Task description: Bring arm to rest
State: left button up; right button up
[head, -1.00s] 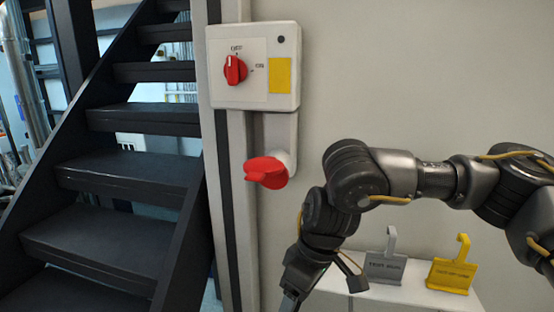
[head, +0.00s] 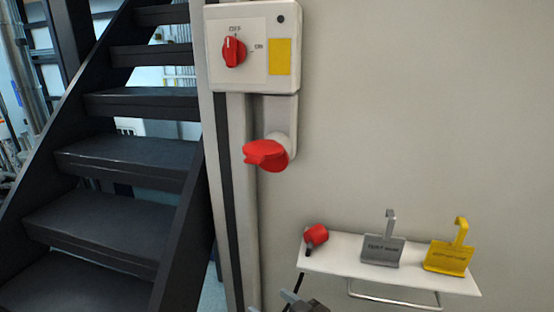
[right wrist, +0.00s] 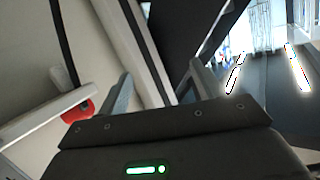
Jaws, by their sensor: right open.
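My right gripper (head: 270,303) shows only in part at the bottom edge of the head view, low in front of the wall and left of the white shelf (head: 330,262). In the right wrist view its two fingers stand wide apart (right wrist: 160,84), open, with nothing between them. The rest of the right arm is almost wholly out of the head view. My left gripper is not in view.
A switch box (head: 253,45) with a red knob (head: 234,52) hangs above a red plug (head: 266,154). A red padlock (head: 316,235), a grey tag (head: 382,250) and a yellow tag (head: 449,258) are on the shelf. Dark stairs (head: 130,160) rise at left.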

jog(key=s+d+f+m+g+h, duration=0.2)
jog(key=s+d+f+m+h, duration=0.35)
jog(key=d+f, duration=0.8)
jog(key=s+d+f+n+g+h, duration=0.1)
jog(key=s+d+f+g+h, duration=0.2)
jog(key=s+d, duration=0.4)
jog(key=s+d+f+g+h, duration=0.1)
jog(key=s+d+f+g, duration=0.3)
jog(key=s, duration=0.6)
notch_tip(320, 180, down, 25)
jog(key=s+d+f+g, duration=0.1)
jog(key=s+d+f, duration=0.2)
jog(key=s+f, duration=1.4)
jog(key=shift+d+f, duration=0.15)
jog(key=shift+f, duration=0.15)
jog(key=shift+n+h, duration=0.25)
